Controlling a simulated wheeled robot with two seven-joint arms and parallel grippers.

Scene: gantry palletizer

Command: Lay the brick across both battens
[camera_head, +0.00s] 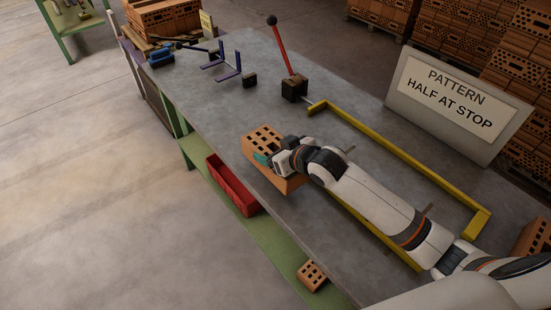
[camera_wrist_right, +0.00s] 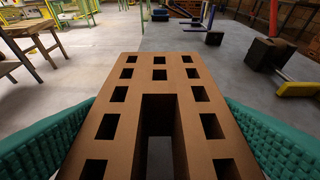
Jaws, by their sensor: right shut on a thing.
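The brick (camera_head: 263,138) is orange with rows of square holes; it also fills the middle of the right wrist view (camera_wrist_right: 159,75). My right gripper (camera_head: 275,160) is shut on it, a green pad against each side in the wrist view. The brick is at the bench's front edge, left of the yellow frame; I cannot tell its height above the top. Two thin dark strip ends, (camera_head: 350,150) and (camera_head: 428,209), show beside my right arm inside the yellow frame and may be the battens; the arm hides most of them. My left gripper is out of view.
The yellow frame (camera_head: 395,152) lies on the grey bench (camera_head: 222,108). A red-handled lever on a dark block (camera_head: 294,88), a small dark block (camera_head: 249,81) and purple brackets (camera_head: 228,68) stand farther back. A sign reading "PATTERN HALF AT STOP" (camera_head: 455,105) stands behind the frame.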

